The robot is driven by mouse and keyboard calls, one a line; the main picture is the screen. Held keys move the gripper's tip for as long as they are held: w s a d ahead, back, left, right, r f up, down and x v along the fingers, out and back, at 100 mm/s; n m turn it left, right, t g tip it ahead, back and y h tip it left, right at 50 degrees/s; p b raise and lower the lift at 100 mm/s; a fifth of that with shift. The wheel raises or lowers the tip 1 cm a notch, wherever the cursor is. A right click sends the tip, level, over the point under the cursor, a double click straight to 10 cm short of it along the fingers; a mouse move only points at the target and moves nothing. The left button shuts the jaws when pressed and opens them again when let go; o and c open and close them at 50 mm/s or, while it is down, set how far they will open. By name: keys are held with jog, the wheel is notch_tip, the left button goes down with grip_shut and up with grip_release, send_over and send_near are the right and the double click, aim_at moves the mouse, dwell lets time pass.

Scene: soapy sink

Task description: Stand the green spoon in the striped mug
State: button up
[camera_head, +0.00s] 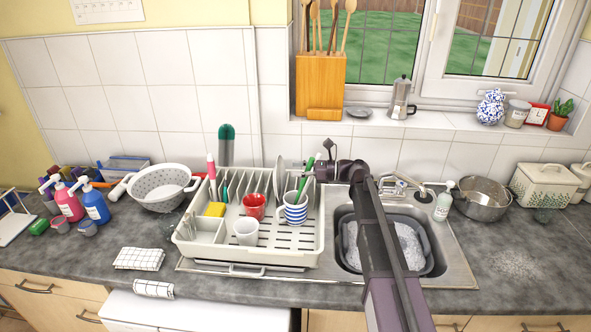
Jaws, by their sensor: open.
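The blue-and-white striped mug (295,212) stands upright in the right part of the white dish rack. The green spoon (305,177) leans up and to the right out of the mug's mouth. Its lower end is hidden, apparently inside the mug. My gripper (322,163) is open, just right of the spoon's upper end and above the rack's right side. I cannot tell whether a finger touches the spoon. My dark arm reaches up across the sink to it.
The dish rack (275,262) also holds a red mug (254,205), a white cup (246,232), plates and a yellow sponge (215,209). The sink (443,268) with a soapy basin lies to the right. A colander (160,187) stands left.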

jog(key=d, duration=1.1)
jog(key=shift+s+d, duration=0.25)
jog(key=shift+d, duration=0.15)
jog(key=shift+r, duration=0.1)
dwell(0.7)
